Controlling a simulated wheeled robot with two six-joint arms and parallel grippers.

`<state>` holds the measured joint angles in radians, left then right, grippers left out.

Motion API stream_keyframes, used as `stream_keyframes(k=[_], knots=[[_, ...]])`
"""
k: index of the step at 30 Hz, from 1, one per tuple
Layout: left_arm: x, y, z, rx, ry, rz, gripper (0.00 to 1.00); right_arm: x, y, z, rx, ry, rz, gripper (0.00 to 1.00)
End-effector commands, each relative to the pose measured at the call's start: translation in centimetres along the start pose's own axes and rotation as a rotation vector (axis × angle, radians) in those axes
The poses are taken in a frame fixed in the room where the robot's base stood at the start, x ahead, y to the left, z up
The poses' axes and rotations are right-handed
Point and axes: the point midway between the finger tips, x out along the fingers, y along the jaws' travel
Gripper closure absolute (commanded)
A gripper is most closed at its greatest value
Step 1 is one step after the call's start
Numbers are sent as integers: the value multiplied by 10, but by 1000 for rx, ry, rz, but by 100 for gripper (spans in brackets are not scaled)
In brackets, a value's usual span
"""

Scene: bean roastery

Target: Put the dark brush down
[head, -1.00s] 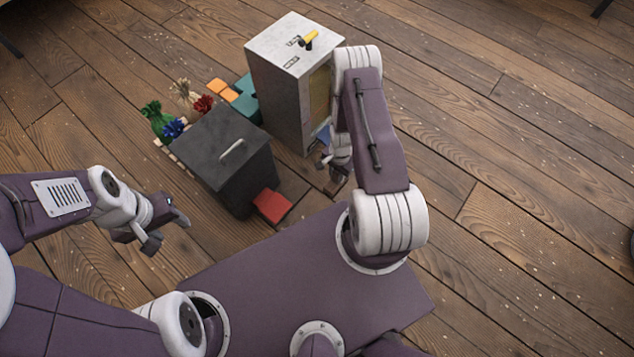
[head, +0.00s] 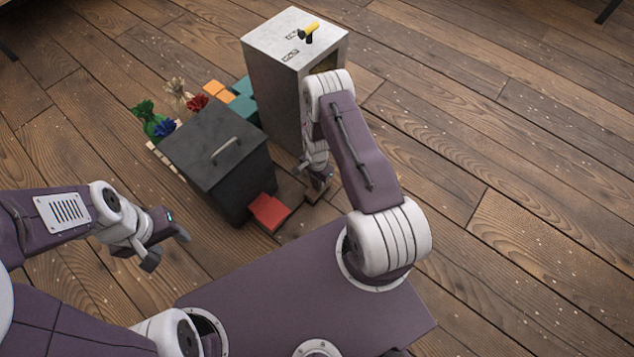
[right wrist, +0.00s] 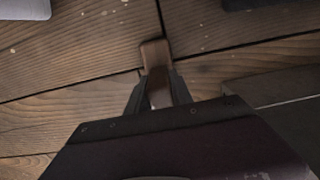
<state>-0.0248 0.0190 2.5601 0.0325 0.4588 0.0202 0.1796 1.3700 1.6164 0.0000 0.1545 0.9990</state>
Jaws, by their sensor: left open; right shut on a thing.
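The dark brush (right wrist: 156,55) shows in the right wrist view as a brown block-like end between the fingers of my right gripper (right wrist: 158,92). My right gripper (head: 320,182) is shut on it. In the head view the brush (head: 314,195) is a small brown piece low over the wooden floor, right of the red piece. I cannot tell whether it touches the floor. My left gripper (head: 168,246) is open and empty, over bare floor on the left.
A dark lidded bin (head: 205,150) with a grey handle stands left of my right gripper, with a red piece (head: 268,211) at its foot. A tall grey cabinet (head: 285,80) stands behind. Colored bundles (head: 150,122) and orange and teal blocks (head: 243,105) sit beyond. Floor at right is clear.

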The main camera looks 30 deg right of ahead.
Motion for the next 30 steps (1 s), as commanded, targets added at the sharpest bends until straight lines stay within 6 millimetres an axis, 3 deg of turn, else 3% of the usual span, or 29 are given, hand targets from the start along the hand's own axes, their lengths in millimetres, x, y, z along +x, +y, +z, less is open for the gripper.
stream_keyframes(k=[3, 4, 6, 17, 24, 30], knots=[[3, 0, 0, 0, 0, 0, 51, 4, 0, 0, 0, 0, 0, 100], [3, 0, 0, 0, 0, 0, 51, 4, 0, 0, 0, 0, 0, 70], [2, 0, 0, 0, 0, 0, 51, 3, 0, 0, 0, 0, 0, 51], [-4, 0, 0, 0, 0, 0, 51, -5, 0, 0, 0, 0, 0, 51], [-44, 1, -5, 0, 0, 0, 51, -67, 0, 0, 0, 1, -1, 51], [-67, 1, -7, 0, 0, 0, 51, -108, 0, 0, 0, 0, -1, 51]])
